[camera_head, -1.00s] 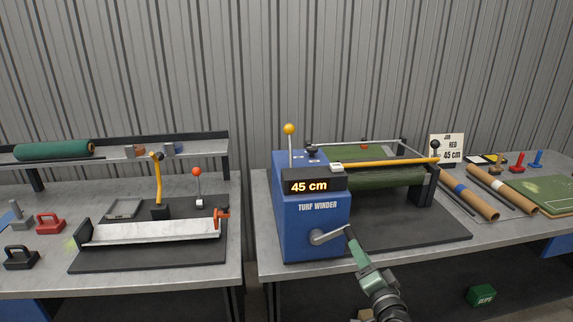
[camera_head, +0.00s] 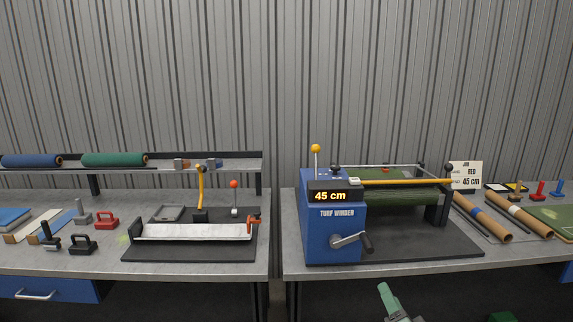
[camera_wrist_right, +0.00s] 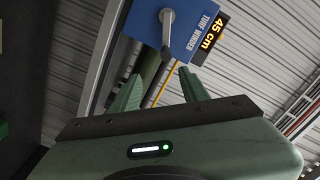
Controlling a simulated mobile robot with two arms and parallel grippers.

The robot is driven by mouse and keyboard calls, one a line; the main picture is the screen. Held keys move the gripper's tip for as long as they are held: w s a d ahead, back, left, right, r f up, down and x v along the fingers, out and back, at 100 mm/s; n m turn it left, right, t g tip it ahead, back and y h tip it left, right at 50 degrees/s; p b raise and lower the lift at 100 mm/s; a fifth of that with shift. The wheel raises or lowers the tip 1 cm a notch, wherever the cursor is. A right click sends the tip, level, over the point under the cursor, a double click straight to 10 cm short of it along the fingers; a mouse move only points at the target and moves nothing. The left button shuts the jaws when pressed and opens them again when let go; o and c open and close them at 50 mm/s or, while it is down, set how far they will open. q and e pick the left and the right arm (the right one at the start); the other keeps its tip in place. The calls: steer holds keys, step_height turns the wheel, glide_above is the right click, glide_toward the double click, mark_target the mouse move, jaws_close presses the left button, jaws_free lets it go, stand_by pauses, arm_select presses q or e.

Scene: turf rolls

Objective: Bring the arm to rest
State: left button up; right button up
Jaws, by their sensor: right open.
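My right gripper (camera_head: 388,298) shows at the bottom of the head view, below the front edge of the right table. In the right wrist view its two green fingers (camera_wrist_right: 158,92) stand apart with nothing between them. Beyond them is the blue turf winder (camera_wrist_right: 184,30), which reads 45 cm. In the head view the turf winder (camera_head: 333,228) stands on the right table, with its crank (camera_head: 352,241) on the front face. The gripper is apart from the crank. A green turf roll (camera_head: 405,203) lies in the winder's frame. My left gripper is not in view.
The left table (camera_head: 190,268) holds a white trough (camera_head: 195,231), red and black weights, and a shelf with blue and green rolls. Brown tubes (camera_head: 487,218) lie right of the winder. A gap separates the tables. A sign (camera_head: 466,175) reads 45 cm.

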steer(key=s+a+f+n+g, duration=0.1)
steer(key=s+f+n+g, duration=0.3)
steer(key=f, duration=0.8)
steer(key=s+a+f+g, duration=0.15)
steer(key=s+f, duration=0.45)
steer(key=f, duration=0.6)
steer(key=s+a+f+n+g, duration=0.2)
steer(key=s+f+g, duration=0.15)
steer(key=f, duration=0.85)
steer(key=s+f+n+g, duration=0.2)
steer(key=s+f, duration=0.6)
steer(key=s, duration=0.3)
steer(key=s+f+n+g, duration=0.2)
steer(key=s+f, duration=0.5)
steer(key=s, duration=0.4)
steer(key=s+d+f+n+g, duration=0.1)
steer(key=s+f+g, duration=0.1)
steer(key=s, duration=0.7)
steer(key=s+d+f+n+g, duration=0.1)
steer(key=s+f+n, duration=0.1)
steer(key=s, duration=0.8)
steer(key=shift+d+f+g+h, duration=0.3)
steer(key=shift+d+f+g, duration=0.1)
steer(key=shift+f, duration=0.45)
steer(key=shift+w, duration=0.1)
